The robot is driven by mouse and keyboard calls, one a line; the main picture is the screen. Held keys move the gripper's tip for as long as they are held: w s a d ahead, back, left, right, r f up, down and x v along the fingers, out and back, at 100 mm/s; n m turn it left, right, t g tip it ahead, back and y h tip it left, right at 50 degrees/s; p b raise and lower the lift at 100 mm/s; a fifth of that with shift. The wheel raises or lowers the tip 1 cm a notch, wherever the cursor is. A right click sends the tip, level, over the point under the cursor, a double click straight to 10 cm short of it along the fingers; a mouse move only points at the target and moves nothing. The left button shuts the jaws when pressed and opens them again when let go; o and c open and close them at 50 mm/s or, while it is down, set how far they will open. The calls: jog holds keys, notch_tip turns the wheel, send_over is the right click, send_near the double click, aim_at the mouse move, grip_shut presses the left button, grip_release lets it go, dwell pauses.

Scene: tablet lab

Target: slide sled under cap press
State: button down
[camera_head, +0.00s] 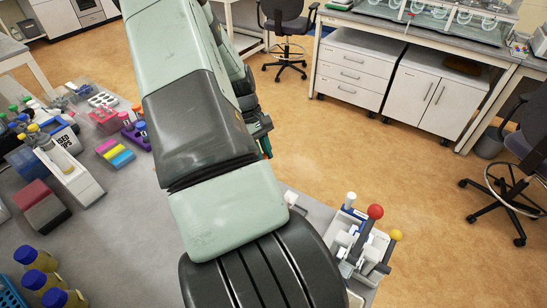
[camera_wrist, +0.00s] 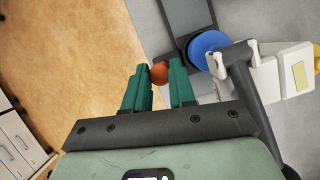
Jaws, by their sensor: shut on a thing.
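My gripper (camera_wrist: 159,76) has green fingers, and an orange-red ball knob (camera_wrist: 159,73) sits between their tips in the wrist view. What the knob is fixed to is partly hidden by the fingers. A dark grey flat part (camera_wrist: 186,16) lies just beyond it, with a blue disc (camera_wrist: 207,48) beside it. In the head view my gripper (camera_head: 266,146) is mostly hidden behind my arm, near the far table edge. A white and grey press-like device (camera_head: 350,240) stands on the right, with red (camera_head: 375,211) and yellow (camera_head: 396,235) ball knobs. I cannot make out the sled for sure.
The table edge runs beside the device, with open floor beyond.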

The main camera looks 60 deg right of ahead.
jog(key=w, duration=0.5)
jog(key=c, duration=0.9)
grip_release()
jog(key=shift+s, duration=0.1)
jog(key=v, duration=1.1)
jog(key=shift+s, duration=0.15)
